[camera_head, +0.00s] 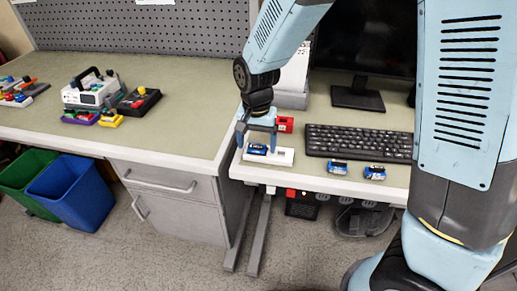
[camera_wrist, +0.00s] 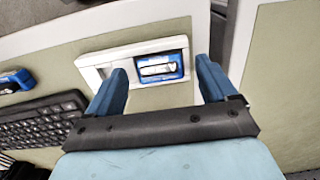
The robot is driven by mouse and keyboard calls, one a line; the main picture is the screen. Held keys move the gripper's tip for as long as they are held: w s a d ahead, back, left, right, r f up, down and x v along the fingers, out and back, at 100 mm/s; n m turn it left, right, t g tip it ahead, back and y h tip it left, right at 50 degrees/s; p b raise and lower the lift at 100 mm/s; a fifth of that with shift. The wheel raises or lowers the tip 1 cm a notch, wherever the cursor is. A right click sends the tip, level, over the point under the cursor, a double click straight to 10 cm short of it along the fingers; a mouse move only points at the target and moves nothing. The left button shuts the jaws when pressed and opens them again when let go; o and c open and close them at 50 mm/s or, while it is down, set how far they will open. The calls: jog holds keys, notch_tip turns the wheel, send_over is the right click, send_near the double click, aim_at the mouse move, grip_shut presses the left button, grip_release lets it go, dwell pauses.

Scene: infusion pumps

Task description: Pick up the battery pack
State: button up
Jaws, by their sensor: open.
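A blue battery pack (camera_head: 257,149) sits in a white charger or tray (camera_head: 282,157) near the desk's front left corner. In the wrist view the blue pack (camera_wrist: 160,67) with a pale label lies in a recess of the white unit (camera_wrist: 93,66). My gripper (camera_head: 257,138) is above it, pointing down. In the wrist view its blue fingers (camera_wrist: 163,80) are apart, to either side of the pack in the picture. Nothing is held. Two more blue packs, one left (camera_head: 337,167) and one right (camera_head: 375,173), lie in front of the keyboard.
A black keyboard (camera_head: 358,141) and a monitor stand (camera_head: 358,97) are right of my gripper. A red item (camera_head: 285,124) is close behind it. A left bench (camera_head: 190,112) holds a white device (camera_head: 90,92). Blue (camera_head: 72,195) and green bins stand below.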

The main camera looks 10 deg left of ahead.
aim_at(257, 145)
jog(key=shift+f, duration=0.25)
jog(key=shift+c, duration=0.4)
jog(key=c, duration=1.2)
jog(key=shift+r, duration=0.15)
jog(key=shift+r, duration=0.3)
notch_tip(257, 145, up, 3)
jog(key=shift+f, duration=0.15)
jog(key=s+d+r, duration=0.2)
jog(key=s+r, duration=0.1)
jog(key=s, duration=0.1)
jog(key=s+d+r, duration=0.3)
jog(key=s, duration=0.1)
jog(key=s+d+r, duration=0.2)
jog(key=s+r, duration=0.1)
jog(key=s, duration=0.1)
jog(key=shift+d+r, duration=0.2)
jog(key=shift+r, duration=0.05)
